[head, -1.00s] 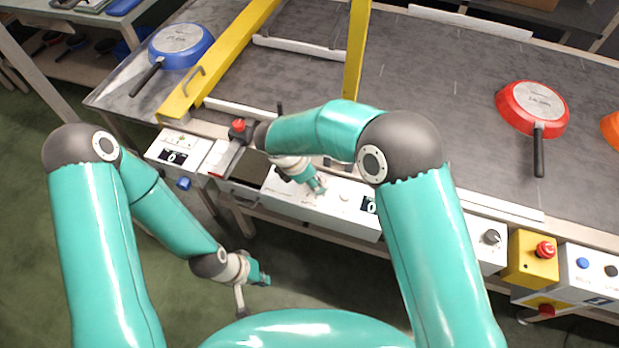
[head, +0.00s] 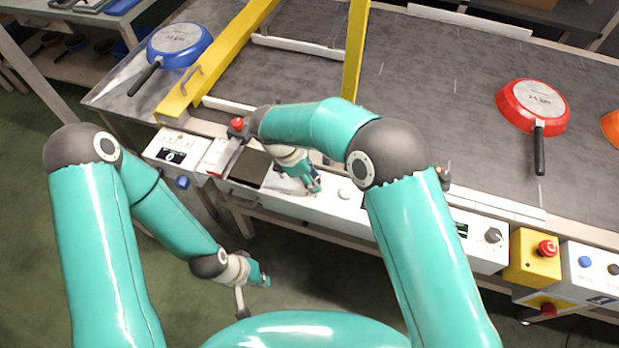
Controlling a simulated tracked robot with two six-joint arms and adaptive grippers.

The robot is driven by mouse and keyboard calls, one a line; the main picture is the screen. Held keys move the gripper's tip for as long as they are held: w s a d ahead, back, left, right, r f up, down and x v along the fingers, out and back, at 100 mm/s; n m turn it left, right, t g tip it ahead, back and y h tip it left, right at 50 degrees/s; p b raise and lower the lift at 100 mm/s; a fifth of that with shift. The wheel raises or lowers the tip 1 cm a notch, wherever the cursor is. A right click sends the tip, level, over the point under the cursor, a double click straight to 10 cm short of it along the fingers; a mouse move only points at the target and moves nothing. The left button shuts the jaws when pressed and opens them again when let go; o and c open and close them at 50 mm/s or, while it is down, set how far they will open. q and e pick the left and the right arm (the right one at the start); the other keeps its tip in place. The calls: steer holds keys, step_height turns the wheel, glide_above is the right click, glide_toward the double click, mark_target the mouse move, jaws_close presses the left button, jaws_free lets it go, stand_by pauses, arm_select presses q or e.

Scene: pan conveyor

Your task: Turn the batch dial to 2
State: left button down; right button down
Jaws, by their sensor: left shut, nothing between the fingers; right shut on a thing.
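My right gripper (head: 314,187) reaches down onto the white control panel (head: 345,208) along the conveyor's front edge. It is shut on the batch dial, which its fingers hide; I cannot read the dial's setting. My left gripper (head: 264,280) is shut and empty, low over the floor in front of the conveyor, well apart from the panel.
A white button (head: 344,193) sits just right of my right gripper. Blue (head: 180,40) and red (head: 533,104) pans lie on top.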

mark_target(313, 177)
steer(key=m+g, duration=0.1)
steer(key=m, duration=0.2)
steer(key=w+m+g, duration=0.1)
steer(key=m, duration=0.2)
steer(key=shift+d+r, duration=0.1)
steer(key=shift+r, duration=0.05)
steer(key=m+g, duration=0.1)
steer(key=m, duration=0.2)
steer(key=m+g+y, duration=0.1)
steer(key=m, duration=0.2)
steer(key=shift+w+d+y, duration=0.1)
steer(key=shift+w+y, duration=0.05)
steer(key=shift+y, duration=0.15)
steer(key=shift+r, duration=0.1)
steer(key=c, duration=0.8)
jaws_free()
step_height(313, 177, up, 10)
steer(key=shift+f, duration=0.2)
